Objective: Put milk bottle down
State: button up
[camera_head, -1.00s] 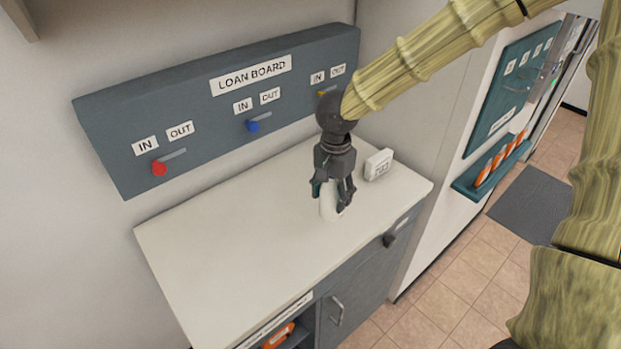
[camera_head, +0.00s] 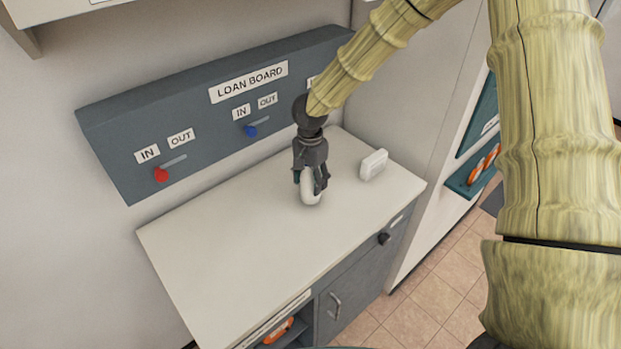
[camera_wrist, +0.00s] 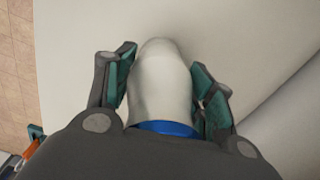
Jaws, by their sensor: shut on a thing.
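The milk bottle (camera_wrist: 160,85) is white with a blue band, seen close up in the wrist view between the two teal-padded fingers. My gripper (camera_wrist: 163,90) is shut on it. In the head view my gripper (camera_head: 311,185) points down over the white countertop (camera_head: 230,250). The bottle (camera_head: 310,192) shows below the fingers as a white rounded shape, close to the counter surface. I cannot tell whether it touches the counter. Its upper part is hidden by the gripper.
A small white box-like device (camera_head: 374,165) stands on the counter to the right of my gripper. The grey loan board (camera_head: 190,105) with red and blue sliders is on the wall behind. The counter's left and front parts are clear.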

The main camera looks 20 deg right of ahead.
jog(key=shift+w+f, duration=0.1)
jog(key=shift+f, duration=0.35)
jog(key=o, duration=1.2)
jog(key=shift+f, duration=0.15)
jog(key=shift+c, duration=0.2)
jog(key=o, duration=0.4)
